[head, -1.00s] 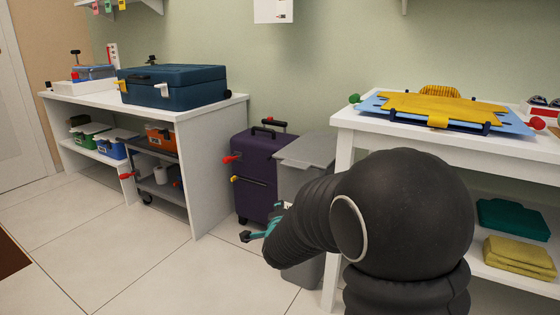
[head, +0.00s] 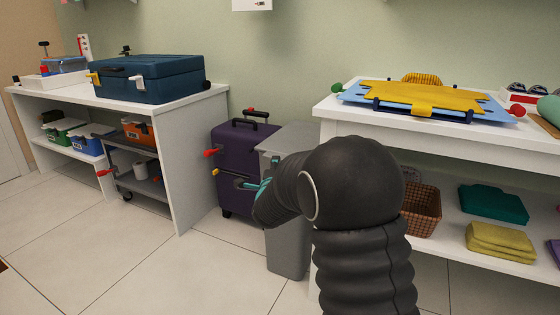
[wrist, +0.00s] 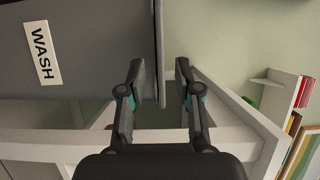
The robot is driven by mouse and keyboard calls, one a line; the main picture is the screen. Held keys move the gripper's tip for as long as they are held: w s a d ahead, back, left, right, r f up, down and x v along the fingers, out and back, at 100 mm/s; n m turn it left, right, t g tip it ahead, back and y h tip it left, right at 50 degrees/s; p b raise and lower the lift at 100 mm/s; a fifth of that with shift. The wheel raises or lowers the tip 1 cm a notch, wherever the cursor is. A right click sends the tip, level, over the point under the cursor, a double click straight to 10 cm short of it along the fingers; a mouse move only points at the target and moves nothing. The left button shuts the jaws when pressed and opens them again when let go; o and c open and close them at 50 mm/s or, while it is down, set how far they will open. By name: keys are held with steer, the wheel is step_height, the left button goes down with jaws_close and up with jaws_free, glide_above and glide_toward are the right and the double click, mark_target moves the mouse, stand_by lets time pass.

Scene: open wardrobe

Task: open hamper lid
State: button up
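The grey hamper (head: 287,245) stands upright on the floor between a purple suitcase and a white table. Its lid (head: 292,136) looks shut, and my arm hides part of the front. In the wrist view the hamper's grey wall (wrist: 95,75) with a white "WASH" label (wrist: 42,53) fills the upper left, and the lid's edge (wrist: 158,50) runs down toward the fingers. My gripper (wrist: 160,75) is open, with one finger on each side of that edge as seen; contact cannot be told. In the head view my gripper (head: 252,184) is at the hamper's upper front left, partly hidden by my wrist.
The purple suitcase (head: 236,150) stands close on the left. The white table (head: 325,112) is close on the right, with a wicker basket (head: 422,208) and folded cloths on its lower shelf. The floor (head: 165,270) in front is clear.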

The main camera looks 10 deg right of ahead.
steer(key=shift+x, duration=2.4)
jaws_close()
